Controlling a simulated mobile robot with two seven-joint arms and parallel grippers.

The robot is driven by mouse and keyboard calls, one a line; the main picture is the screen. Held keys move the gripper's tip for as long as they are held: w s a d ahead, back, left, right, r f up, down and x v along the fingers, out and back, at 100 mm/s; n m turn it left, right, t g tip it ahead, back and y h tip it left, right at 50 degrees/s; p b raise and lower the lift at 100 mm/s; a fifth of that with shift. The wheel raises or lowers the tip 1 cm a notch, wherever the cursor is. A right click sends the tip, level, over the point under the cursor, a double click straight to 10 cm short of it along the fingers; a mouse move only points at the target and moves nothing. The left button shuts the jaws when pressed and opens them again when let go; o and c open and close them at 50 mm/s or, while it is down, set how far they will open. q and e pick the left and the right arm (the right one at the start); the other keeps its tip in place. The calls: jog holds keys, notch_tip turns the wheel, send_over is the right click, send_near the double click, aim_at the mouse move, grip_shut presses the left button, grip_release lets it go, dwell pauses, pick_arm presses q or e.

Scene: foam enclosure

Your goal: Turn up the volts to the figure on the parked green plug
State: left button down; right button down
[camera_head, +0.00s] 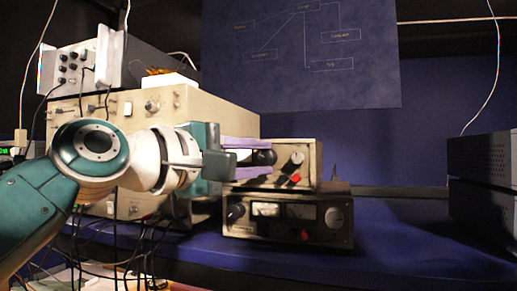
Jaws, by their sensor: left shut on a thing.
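The upper small beige supply unit (312,160) stands on a similar darker unit (335,236). My left gripper (262,157) reaches in from the left at its front. Its pale lavender fingers, one above and one below, are shut on a black knob on that front. The fingers and palm hide part of the face, including most of a pale meter window. A silver-topped knob (297,158) and a red plug (295,178) sit right of the fingers. I cannot make out a green plug or any figure on it. My right gripper is not in view.
A large beige instrument (225,105) stands behind my left arm, with a white module (75,62) on top. Dark cables hang below the arm. Dark stacked units (487,160) stand at right. The blue bench (400,235) is clear between. A blue chart (300,70) hangs behind.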

pick_arm(q)
jog(key=shift+r+m+g+y+p, duration=0.2)
jog(key=shift+m+g+y+p, duration=0.25)
jog(key=shift+m+p, duration=0.6)
jog(key=shift+m, duration=0.35)
jog(key=c, duration=0.9)
grip_release()
